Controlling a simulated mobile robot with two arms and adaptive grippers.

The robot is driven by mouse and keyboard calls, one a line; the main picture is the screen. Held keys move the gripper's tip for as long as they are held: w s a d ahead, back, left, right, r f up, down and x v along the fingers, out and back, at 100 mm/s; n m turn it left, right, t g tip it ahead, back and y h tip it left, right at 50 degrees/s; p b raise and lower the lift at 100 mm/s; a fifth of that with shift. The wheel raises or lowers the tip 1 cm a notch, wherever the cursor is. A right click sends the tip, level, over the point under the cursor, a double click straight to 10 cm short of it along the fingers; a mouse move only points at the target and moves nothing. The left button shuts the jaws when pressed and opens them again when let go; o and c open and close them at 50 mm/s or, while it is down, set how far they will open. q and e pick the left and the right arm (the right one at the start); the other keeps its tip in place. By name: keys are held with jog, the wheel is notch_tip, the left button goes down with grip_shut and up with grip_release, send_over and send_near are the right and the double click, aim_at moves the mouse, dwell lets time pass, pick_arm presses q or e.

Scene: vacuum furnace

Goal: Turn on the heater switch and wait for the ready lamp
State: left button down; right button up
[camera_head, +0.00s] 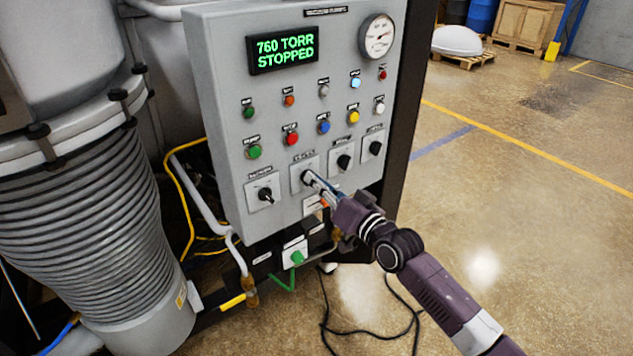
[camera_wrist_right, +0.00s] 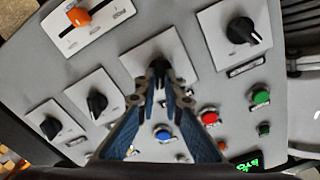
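The grey control panel (camera_head: 227,120) fills the middle of the head view. Its lower row has black rotary switches on white plates: the leftmost (camera_head: 265,194), the second (camera_head: 296,176), the third (camera_head: 344,162) and the rightmost (camera_head: 375,148). Their labels are too small to read, so I cannot tell which is the heater switch. My right gripper (camera_head: 309,179) is at the second switch; in the right wrist view its fingertips (camera_wrist_right: 160,76) close in on both sides of that black knob. Among the small lamps, a pale cyan one (camera_head: 355,83) looks bright; the ready lamp's label is unreadable. My left gripper is out of view.
A green display (camera_head: 282,49) reads "760 TORR STOPPED", beside a round gauge (camera_head: 377,37). Coloured buttons sit above the switches. An orange slider (camera_wrist_right: 77,18) lies near the gripper. A ribbed vessel (camera_head: 85,190) stands left; open floor lies right. A black cable (camera_head: 367,333) lies below.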

jog(key=o, duration=0.4)
jog(key=v, duration=1.2)
